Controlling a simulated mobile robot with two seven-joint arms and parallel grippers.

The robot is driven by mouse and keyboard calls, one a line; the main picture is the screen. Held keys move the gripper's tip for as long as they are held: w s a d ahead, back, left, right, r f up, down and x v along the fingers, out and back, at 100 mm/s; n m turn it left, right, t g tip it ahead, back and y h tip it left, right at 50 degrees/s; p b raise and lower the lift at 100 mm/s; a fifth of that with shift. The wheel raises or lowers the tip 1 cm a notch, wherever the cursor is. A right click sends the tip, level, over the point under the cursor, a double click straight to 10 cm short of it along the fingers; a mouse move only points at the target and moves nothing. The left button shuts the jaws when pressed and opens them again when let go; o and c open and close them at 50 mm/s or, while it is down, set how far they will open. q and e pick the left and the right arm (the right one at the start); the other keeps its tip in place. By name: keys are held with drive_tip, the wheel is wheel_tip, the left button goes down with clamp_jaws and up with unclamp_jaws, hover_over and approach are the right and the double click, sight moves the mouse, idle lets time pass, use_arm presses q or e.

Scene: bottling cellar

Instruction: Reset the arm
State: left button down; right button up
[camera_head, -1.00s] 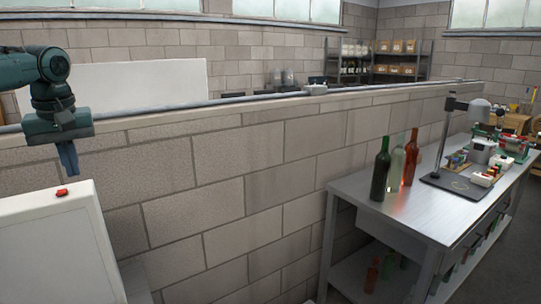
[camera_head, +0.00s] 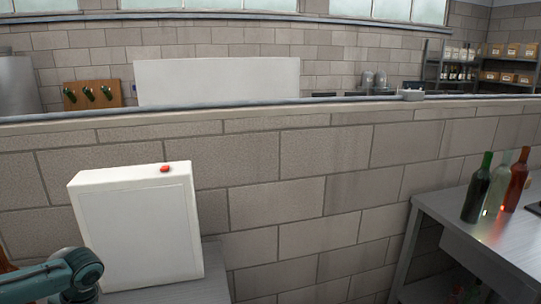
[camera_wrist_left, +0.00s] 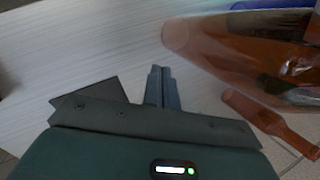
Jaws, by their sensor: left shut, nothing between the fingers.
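My left arm shows at the lower left corner of the head view as a teal and dark joint; its gripper is outside that view. In the left wrist view my left gripper (camera_wrist_left: 163,82) has its two dark fingers together with nothing between them. The fingers point toward a pale streaked surface (camera_wrist_left: 85,50). A large, see-through amber bottle (camera_wrist_left: 235,50) lies close on the right, apart from the fingertips as far as I can tell. My right gripper is in neither view.
A smaller red-brown bottle (camera_wrist_left: 270,122) shows right of my left gripper. In the head view, a white box (camera_head: 140,235) with a red button (camera_head: 165,168) stands before a block wall (camera_head: 280,210). Several bottles, one dark green (camera_head: 477,190), stand on a metal table (camera_head: 455,205) at right.

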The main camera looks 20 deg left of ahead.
use_arm(q)
drive_tip(key=s+d+f, duration=0.1)
drive_tip(key=d+f, duration=0.1)
drive_tip(key=d, duration=0.1)
drive_tip(key=s+d+f+m, duration=0.1)
drive_tip(key=d+f, duration=0.1)
drive_tip(key=d, duration=0.1)
drive_tip(key=s+d+f+m, duration=0.1)
drive_tip(key=s+d+f, duration=0.1)
drive_tip(key=d, duration=0.1)
drive_tip(key=shift+f+t+h, duration=0.3)
drive_tip(key=shift+f, duration=0.1)
drive_tip(key=d+f+m+t, duration=0.2)
drive_tip(key=d, duration=0.7)
drive_tip(key=w+d+r+m+t+h, duration=0.1)
drive_tip(key=w+d+r+t, duration=0.15)
drive_tip(key=d, duration=0.65)
drive_tip(key=w+d+r+t+h, duration=0.15)
drive_tip(key=d+r, duration=0.25)
drive_tip(key=d, duration=0.5)
drive_tip(key=w+d+f+t+h, duration=0.1)
drive_tip(key=w+d+f+t, duration=0.1)
drive_tip(key=f, duration=0.3)
drive_tip(key=w+d+f+t+h, duration=0.1)
drive_tip(key=w+d+f+t, duration=0.1)
drive_tip(key=w+f+t, duration=0.1)
drive_tip(key=shift+d+f+m+t, duration=0.35)
drive_tip(key=shift+f+t, duration=0.35)
drive_tip(key=shift+f, duration=0.45)
drive_tip(key=shift+a, duration=0.1)
